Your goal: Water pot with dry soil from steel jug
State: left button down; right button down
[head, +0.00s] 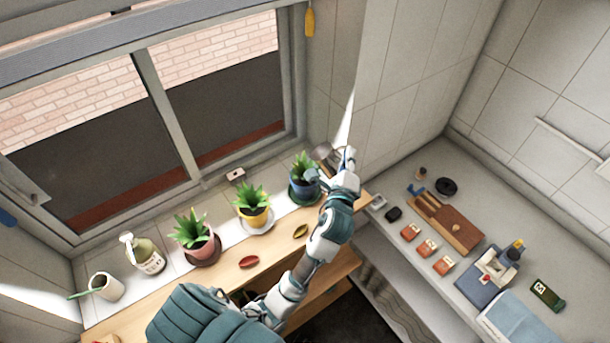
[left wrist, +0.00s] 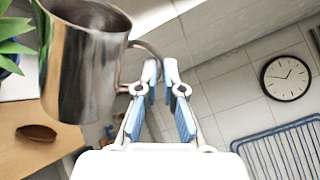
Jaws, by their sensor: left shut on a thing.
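My left gripper (head: 347,160) is shut on the handle of the steel jug (head: 323,152). In the left wrist view the jug (left wrist: 85,62) is large at upper left, its handle between the fingers (left wrist: 160,85). Its contents are hidden. The jug is beside the plant in the blue pot (head: 305,188), whose leaves show at the left wrist view's left edge. A yellow pot (head: 254,218) and a pink pot (head: 203,250) stand further left along the sill, each with a green plant. The leaves hide the soil, so I cannot tell which is dry. My right gripper is not in view.
A spray bottle (head: 148,256) and a white cup (head: 107,287) stand left on the sill. A red dish (head: 249,262) and a yellow dish (head: 301,230) lie on the wooden ledge. The right counter holds a wooden board (head: 450,225) and small boxes. The tiled wall is close behind the jug.

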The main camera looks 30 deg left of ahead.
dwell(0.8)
pick_arm(q)
jog(key=shift+w+d+m, duration=0.2)
jog(key=shift+d+m, duration=0.3)
jog(key=shift+m, duration=0.1)
jog(key=w+d+f+m, duration=0.2)
jog(key=d+f+m, duration=0.1)
jog(key=f+m, duration=0.2)
jog(key=shift+d+m+h, duration=0.3)
jog(key=shift+m, duration=0.4)
jog(key=shift+g, duration=0.3)
dwell(1.5)
notch_tip(320, 180, up, 6)
dwell(0.6)
dwell(0.4)
